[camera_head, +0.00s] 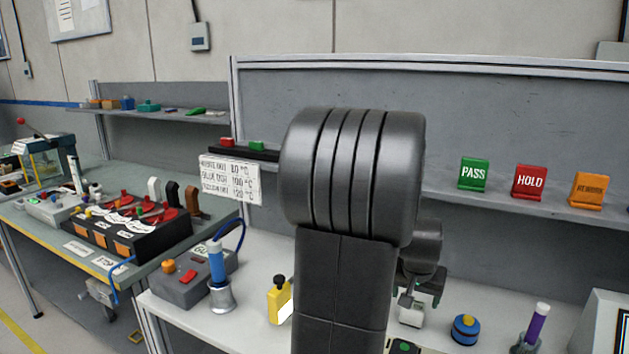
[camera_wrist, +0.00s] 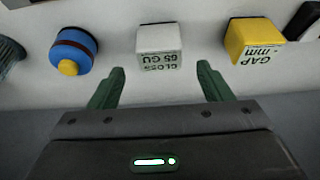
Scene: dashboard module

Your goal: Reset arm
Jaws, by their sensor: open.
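My gripper (camera_wrist: 160,84) is open in the wrist view, its two green fingers apart with nothing between them. Just beyond the fingertips, a white block marked GLOSS 65 GU (camera_wrist: 159,46) stands on the white bench, apart from the fingers. In the head view my arm fills the middle and hides part of the bench; a small part of my gripper shows behind it at the right, above the white block (camera_head: 411,312).
A blue round device (camera_wrist: 73,52) and a yellow GAP mm block (camera_wrist: 254,40) flank the white block. The yellow device (camera_head: 279,300), a blue soldering iron in its stand (camera_head: 217,270) and a purple-handled tool (camera_head: 536,325) stand on the bench. PASS (camera_head: 473,174), HOLD (camera_head: 529,182) and orange (camera_head: 589,190) signs line the shelf.

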